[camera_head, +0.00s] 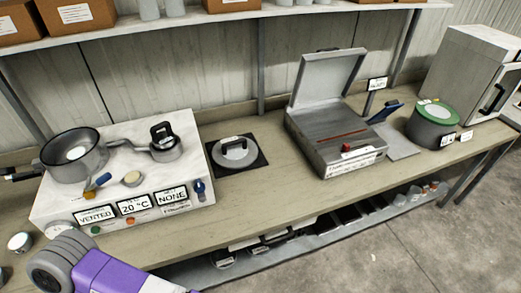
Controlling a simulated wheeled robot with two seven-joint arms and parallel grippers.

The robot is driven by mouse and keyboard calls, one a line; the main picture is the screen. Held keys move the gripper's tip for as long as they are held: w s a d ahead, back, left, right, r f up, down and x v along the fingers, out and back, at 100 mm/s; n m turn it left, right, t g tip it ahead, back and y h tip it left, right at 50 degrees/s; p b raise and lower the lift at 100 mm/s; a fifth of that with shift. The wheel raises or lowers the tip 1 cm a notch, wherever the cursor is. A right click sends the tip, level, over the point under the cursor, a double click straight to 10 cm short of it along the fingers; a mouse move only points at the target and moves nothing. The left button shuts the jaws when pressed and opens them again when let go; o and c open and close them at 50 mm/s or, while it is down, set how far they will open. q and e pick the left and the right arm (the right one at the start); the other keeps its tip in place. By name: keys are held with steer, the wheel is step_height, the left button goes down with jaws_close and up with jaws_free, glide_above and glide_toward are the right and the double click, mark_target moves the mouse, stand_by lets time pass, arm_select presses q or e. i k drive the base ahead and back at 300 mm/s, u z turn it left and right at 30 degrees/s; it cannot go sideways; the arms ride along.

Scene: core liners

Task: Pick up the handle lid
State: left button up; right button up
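A round grey lid with a dark handle on top (235,151) lies flat on a black square mat (256,166) on the bench, right of the white control unit. A part of my own purple and grey arm shows at the bottom left, but no fingertips show. Neither gripper is in view. Nothing touches the lid, and its top and handle are unobstructed.
The white unit (60,205) bears a dark pot (72,160) and a small round part with a black top (165,148). Right of the lid stands a grey box with a raised cover (330,75). A green-rimmed pot (433,125) and white cabinet (468,65) are farther right. Bare bench lies before the mat.

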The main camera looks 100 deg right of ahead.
mark_target(236, 152)
steer(key=k, duration=1.35)
steer(key=z, duration=0.1)
